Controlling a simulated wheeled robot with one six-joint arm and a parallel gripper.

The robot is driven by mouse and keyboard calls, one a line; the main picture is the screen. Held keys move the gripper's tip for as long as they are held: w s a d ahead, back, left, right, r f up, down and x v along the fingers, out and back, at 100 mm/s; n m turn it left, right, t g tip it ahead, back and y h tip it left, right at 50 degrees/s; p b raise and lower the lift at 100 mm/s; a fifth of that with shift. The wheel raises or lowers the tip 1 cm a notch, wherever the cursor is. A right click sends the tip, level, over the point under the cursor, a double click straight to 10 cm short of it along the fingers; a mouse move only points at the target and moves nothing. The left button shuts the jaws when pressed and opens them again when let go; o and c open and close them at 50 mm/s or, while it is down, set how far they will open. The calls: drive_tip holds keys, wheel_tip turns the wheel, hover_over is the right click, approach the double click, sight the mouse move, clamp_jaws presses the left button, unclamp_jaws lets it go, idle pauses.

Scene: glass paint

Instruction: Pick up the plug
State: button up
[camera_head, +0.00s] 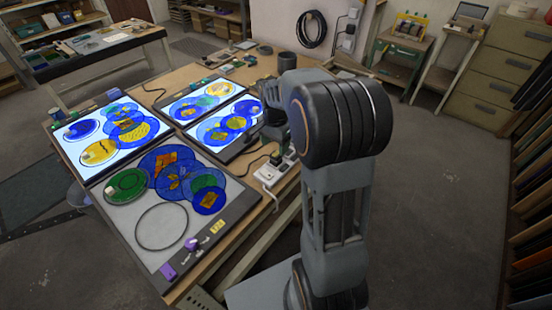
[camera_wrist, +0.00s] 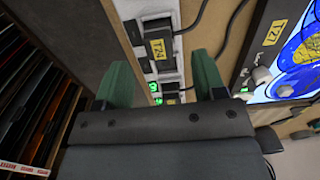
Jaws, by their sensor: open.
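A black plug with a yellow T24 label (camera_wrist: 158,46) sits on the white power strip (camera_wrist: 150,9) in the wrist view, with a black cable running up from it. My gripper (camera_wrist: 164,72) has two green fingers spread wide apart. The plug lies between and just beyond the fingertips, with nothing held. Green lights show on the strip between the fingers, and my gripper body hides its lower part. In the head view the power strip (camera_head: 268,177) is at the table's right edge, and my arm partly covers the gripper there.
Light panels with painted glass discs (camera_head: 117,136) cover the table left of the strip. A panel labelled T21 (camera_wrist: 275,32) lies right of the gripper in the wrist view. A dark cylindrical container (camera_head: 286,62) stands behind. Floor (camera_head: 440,200) right of my arm is clear.

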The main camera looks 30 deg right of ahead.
sight(276, 154)
drive_tip(key=shift+d+f+p, duration=0.2)
drive_tip(key=shift+f+p, duration=0.15)
drive_tip(key=shift+f, duration=2.4)
drive_tip(key=c, duration=1)
drive_tip(key=shift+r, duration=0.1)
